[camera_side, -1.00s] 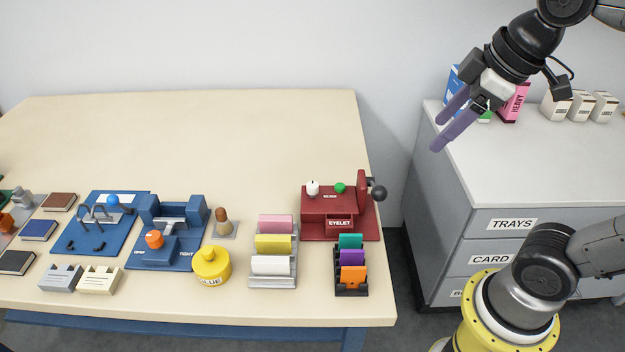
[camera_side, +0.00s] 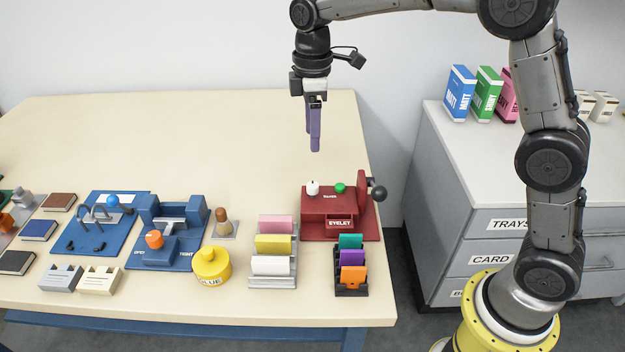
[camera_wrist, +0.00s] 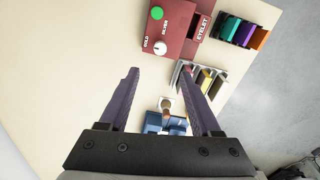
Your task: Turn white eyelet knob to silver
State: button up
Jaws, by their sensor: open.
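The red eyelet machine (camera_side: 328,222) stands near the table's right edge, with a black ball on a lever (camera_side: 378,193) at its right. The white knob (camera_side: 313,187) is on its top left, and a green knob (camera_side: 340,187) is beside it. In the wrist view the white knob (camera_wrist: 160,47) sits by the words GOLD and SILVER; a small dark mark on it shows, but which word it points to I cannot tell. My gripper (camera_side: 314,150) points down, open and empty, above and behind the machine. Its fingers (camera_wrist: 165,92) are apart in the wrist view.
A rack of coloured cards (camera_side: 351,284) and a grey stand with pink, yellow and white blocks (camera_side: 257,281) are in front of the machine. A yellow glue pot (camera_side: 211,268), a brown-topped peg (camera_side: 221,221) and blue fixtures (camera_side: 168,258) stand left. The table behind is clear.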

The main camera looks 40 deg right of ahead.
aim_at(312, 184)
notch_tip(312, 184, down, 13)
jog(key=shift+f, duration=0.2)
dwell(0.3)
grip_shut()
